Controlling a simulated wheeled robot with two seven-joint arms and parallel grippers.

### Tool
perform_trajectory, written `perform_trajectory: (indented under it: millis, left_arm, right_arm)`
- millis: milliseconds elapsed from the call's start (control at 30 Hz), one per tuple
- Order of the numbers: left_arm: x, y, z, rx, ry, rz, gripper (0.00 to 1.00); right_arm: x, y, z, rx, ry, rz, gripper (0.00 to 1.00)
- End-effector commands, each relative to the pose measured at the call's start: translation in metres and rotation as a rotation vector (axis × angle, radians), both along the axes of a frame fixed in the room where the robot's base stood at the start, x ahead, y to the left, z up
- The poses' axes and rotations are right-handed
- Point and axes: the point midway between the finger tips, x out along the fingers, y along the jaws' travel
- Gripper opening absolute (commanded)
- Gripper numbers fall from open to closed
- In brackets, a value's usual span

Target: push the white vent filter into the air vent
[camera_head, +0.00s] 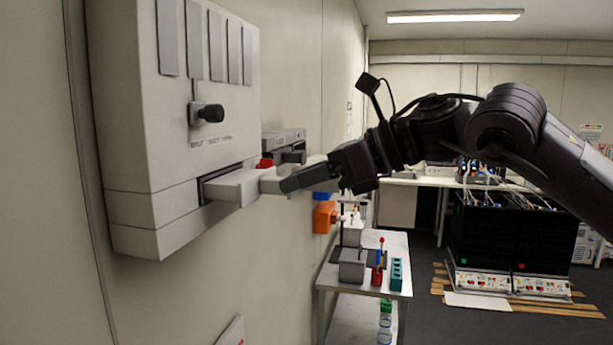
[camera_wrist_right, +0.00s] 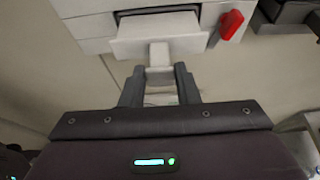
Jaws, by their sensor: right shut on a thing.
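The white vent filter (camera_head: 237,187) is a flat pale block with a narrow grip tab at its outer end. Its far end sits at the dark slot of the air vent (camera_head: 204,192), low on the wall-mounted white box, and most of its visible body sticks out. It also shows in the right wrist view (camera_wrist_right: 158,40), roughly lined up with the slot. My right gripper (camera_head: 288,181) is shut on the filter's tab (camera_wrist_right: 159,56), its two fingers (camera_wrist_right: 158,78) on either side. How deep the filter reaches inside is hidden. My left gripper is not in view.
A black knob (camera_head: 208,113) juts from the box above the slot. A red part (camera_wrist_right: 231,24) is close beside the filter in the wrist view. An orange box (camera_head: 323,217) is on the wall beyond. A bench (camera_head: 345,275) with small labware stands below.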

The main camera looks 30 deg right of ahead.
Motion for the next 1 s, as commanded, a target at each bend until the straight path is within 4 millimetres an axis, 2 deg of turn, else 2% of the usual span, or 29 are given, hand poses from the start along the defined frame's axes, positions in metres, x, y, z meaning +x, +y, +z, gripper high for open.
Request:
perform_trajectory:
  millis: [1000]
  left_arm:
    - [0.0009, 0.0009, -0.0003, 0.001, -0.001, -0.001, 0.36]
  right_arm:
    - [0.0062, 0.0049, 0.0004, 0.000, -0.002, -0.001, 0.05]
